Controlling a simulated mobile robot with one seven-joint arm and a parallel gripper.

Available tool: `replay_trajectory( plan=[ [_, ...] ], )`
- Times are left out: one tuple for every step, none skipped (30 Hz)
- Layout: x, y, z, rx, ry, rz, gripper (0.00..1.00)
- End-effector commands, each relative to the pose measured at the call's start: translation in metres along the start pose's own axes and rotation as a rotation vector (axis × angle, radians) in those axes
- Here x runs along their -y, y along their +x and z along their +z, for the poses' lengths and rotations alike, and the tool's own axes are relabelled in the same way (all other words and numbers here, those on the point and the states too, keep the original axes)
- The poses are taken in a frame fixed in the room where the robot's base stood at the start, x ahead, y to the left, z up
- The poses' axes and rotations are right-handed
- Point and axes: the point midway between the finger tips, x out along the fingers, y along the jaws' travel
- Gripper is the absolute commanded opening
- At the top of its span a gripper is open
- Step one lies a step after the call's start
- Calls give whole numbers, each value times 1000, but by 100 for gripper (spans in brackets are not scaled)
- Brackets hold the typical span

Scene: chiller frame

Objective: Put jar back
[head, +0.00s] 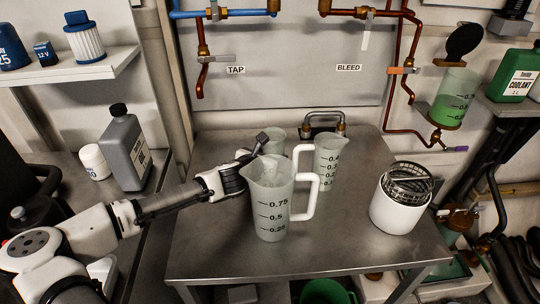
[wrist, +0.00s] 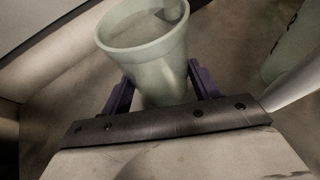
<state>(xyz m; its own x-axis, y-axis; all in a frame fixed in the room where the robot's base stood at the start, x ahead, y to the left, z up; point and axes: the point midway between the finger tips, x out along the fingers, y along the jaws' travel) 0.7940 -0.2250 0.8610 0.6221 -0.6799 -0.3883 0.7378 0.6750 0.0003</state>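A small pale translucent jar (wrist: 148,62) stands between the two purple fingers of my gripper (wrist: 162,88) in the wrist view. The fingers appear to touch its sides, one on each side. Its open rim faces up.
A large jug (head: 270,205) with a white handle stands in front on the metal table (head: 205,245). A smaller measuring jug (head: 327,165) stands behind it to the right. A white canister with a strainer (head: 398,208) stands at the right. The table's front left is clear.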

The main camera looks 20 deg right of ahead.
Motion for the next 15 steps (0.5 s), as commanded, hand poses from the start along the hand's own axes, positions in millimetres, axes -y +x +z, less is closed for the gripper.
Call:
replay_trajectory(
  plan=[
    [0, 0, 0, 0, 0, 0, 68],
    [0, 0, 0, 0, 0, 0, 72],
    [0, 0, 0, 0, 0, 0, 78],
    [0, 0, 0, 0, 0, 0, 80],
    [0, 0, 0, 0, 0, 0, 80],
    [0, 0, 0, 0, 0, 0, 80],
    [0, 0, 0, 0, 0, 0, 80],
    [0, 0, 0, 0, 0, 0, 80],
    [0, 0, 0, 0, 0, 0, 80],
    [0, 0, 1, 0, 0, 0, 80],
    [0, 0, 1, 0, 0, 0, 80],
    [0, -1, 2, 0, 0, 0, 80],
    [0, -1, 3, 0, 0, 0, 80],
    [0, -2, 5, 1, -1, 0, 80],
    [-1, -4, 4, 1, 0, 1, 80]
  ],
)
